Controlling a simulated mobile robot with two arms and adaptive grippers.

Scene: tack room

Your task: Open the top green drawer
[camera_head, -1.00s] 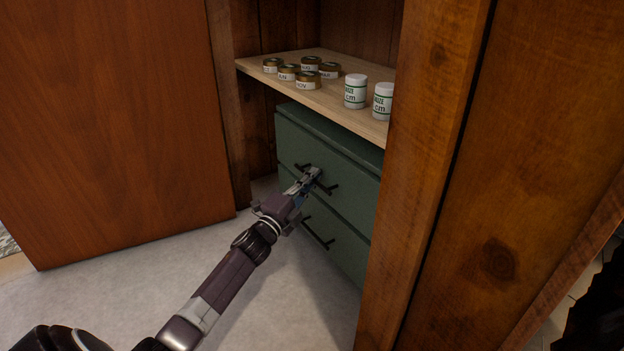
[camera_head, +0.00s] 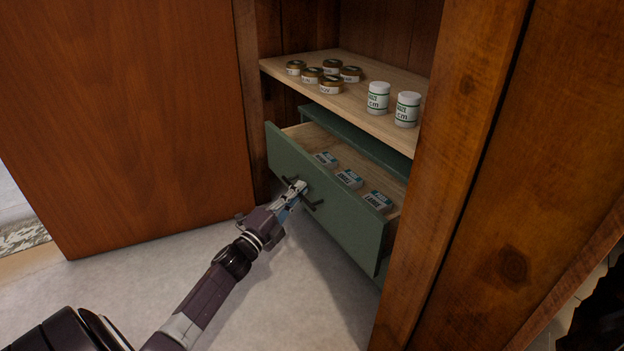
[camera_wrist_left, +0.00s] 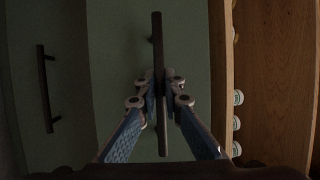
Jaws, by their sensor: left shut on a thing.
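The top green drawer (camera_head: 335,205) stands pulled out of the green cabinet (camera_head: 365,146) under a wooden shelf. Several small blue and white boxes (camera_head: 349,178) lie inside it. My left gripper (camera_head: 297,188) is shut on the dark handle of the top drawer (camera_head: 313,204). In the left wrist view the fingers (camera_wrist_left: 160,95) close on both sides of the handle bar (camera_wrist_left: 157,55). The lower drawer's handle (camera_wrist_left: 44,88) shows at the left of that view. The lower drawer is mostly hidden in the head view. My right gripper is not in view.
A wooden shelf (camera_head: 345,98) above the drawer holds several brown-lidded jars (camera_head: 332,86) and two white tubs (camera_head: 378,97). An open wooden door (camera_head: 125,130) stands at the left. A wooden post (camera_head: 440,200) is close on the right. The pale floor (camera_head: 290,290) in front is clear.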

